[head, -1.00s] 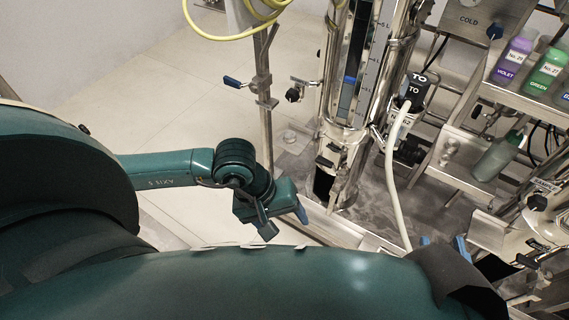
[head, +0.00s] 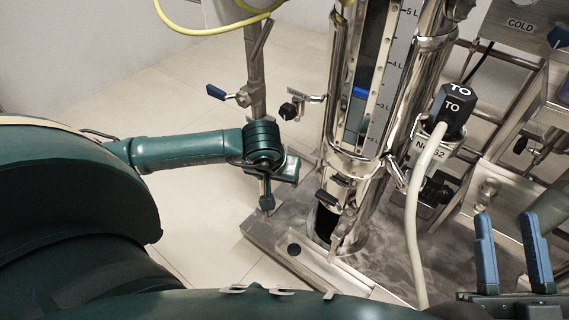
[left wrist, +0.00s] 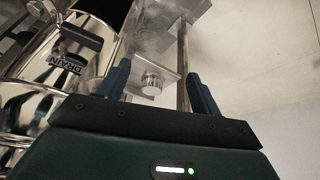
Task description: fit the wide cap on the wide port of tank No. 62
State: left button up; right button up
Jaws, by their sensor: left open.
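Tank No. 62 (head: 350,165) is the upright steel column with a level scale; its number plate (head: 428,148) is partly hidden. I cannot tell which fitting is its wide port. A round, ribbed silver piece (left wrist: 152,83), perhaps the wide cap, shows on a metal surface in the left wrist view, beyond and between the fingers. My left gripper (left wrist: 158,70) is open and empty; in the head view it points down left of the tank's foot (head: 267,205). My right gripper (head: 505,216) is open, its blue fingers upright at the lower right, apart from the tank.
A pale hose (head: 413,220) hangs from a black connector (head: 453,108) marked TO, right of the tank. A side valve (head: 290,110) and a blue-handled stand (head: 255,85) are near the left arm. A valve marked DRAIN (left wrist: 68,62) is close. Floor at left is clear.

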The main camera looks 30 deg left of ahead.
pick_arm(q)
jog(key=w, duration=0.2)
jog(key=w+a+b, duration=0.1)
jog(key=w, duration=0.1)
jog(key=w+a, duration=0.1)
jog(key=w, duration=0.1)
jog(key=shift+w+f+b, duration=0.1)
jog(key=shift+w+b, duration=0.15)
jog(key=shift+b, duration=0.1)
jog(key=shift+b+x, duration=0.75)
jog(key=shift+x, duration=0.35)
jog(key=shift+f, duration=0.3)
pick_arm(e)
jog(key=r+n+y, duration=0.4)
jog(key=n+y, duration=0.1)
jog(key=shift+s+d+r, duration=0.2)
jog(key=shift+r, duration=0.05)
pick_arm(q)
jog(key=shift+c, duration=0.6)
jog(key=c, duration=1)
jog(key=shift+r, duration=0.25)
jog(key=shift+c, duration=1.4)
jog(key=shift+r+p, duration=0.35)
jog(key=shift+r, duration=0.05)
pick_arm(e)
jog(key=shift+r, duration=0.4)
